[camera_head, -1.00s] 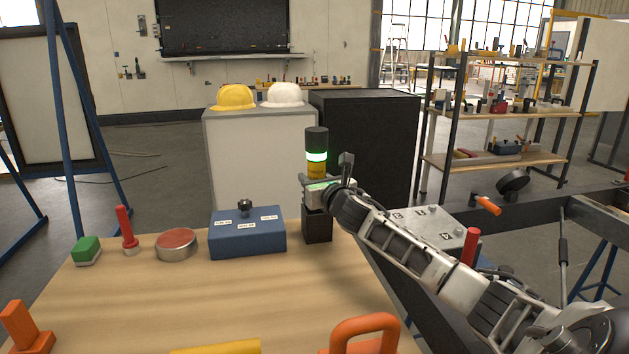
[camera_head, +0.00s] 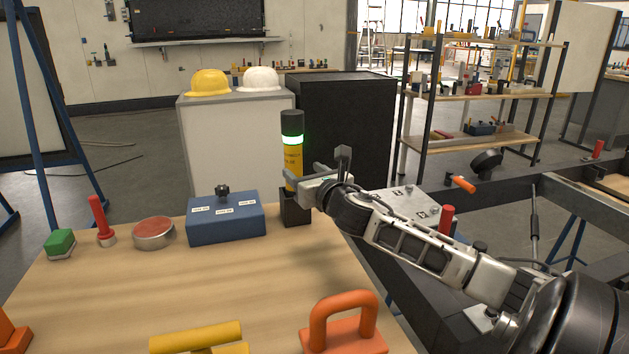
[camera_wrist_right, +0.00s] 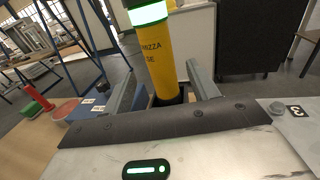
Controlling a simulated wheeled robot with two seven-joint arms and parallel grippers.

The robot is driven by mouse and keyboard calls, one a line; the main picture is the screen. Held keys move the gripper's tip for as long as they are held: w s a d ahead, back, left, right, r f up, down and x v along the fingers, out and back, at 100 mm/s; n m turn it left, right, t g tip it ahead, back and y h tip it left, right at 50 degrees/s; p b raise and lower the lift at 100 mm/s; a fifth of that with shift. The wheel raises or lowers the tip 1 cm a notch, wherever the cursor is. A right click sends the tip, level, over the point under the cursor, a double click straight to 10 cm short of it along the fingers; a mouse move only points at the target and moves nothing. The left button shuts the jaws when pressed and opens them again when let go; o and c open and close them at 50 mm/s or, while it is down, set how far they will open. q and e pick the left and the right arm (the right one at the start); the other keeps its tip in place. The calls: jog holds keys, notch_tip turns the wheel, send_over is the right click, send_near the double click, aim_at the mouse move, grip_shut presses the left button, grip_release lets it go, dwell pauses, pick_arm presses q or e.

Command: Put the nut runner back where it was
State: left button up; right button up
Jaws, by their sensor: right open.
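The nut runner (camera_head: 292,160), a yellow cylinder with a black top and a glowing green-white ring, stands upright in the black block holder (camera_head: 296,210) at the far right corner of the workbench. My right gripper (camera_head: 303,178) is open beside it on the right, at the height of its lower yellow body. In the right wrist view the nut runner (camera_wrist_right: 165,58) shows between the two spread fingers, with a gap on each side. Its lower end is hidden in the dark holder. My left gripper is not in view.
A blue box (camera_head: 225,222) with a black knob stands left of the holder. Further left are a red-topped round tin (camera_head: 154,234), a red-handled piece (camera_head: 100,220) and a green block (camera_head: 60,244). An orange handle (camera_head: 343,322) is near the front. The bench middle is clear.

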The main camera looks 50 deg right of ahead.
jog(key=shift+v, duration=2.3)
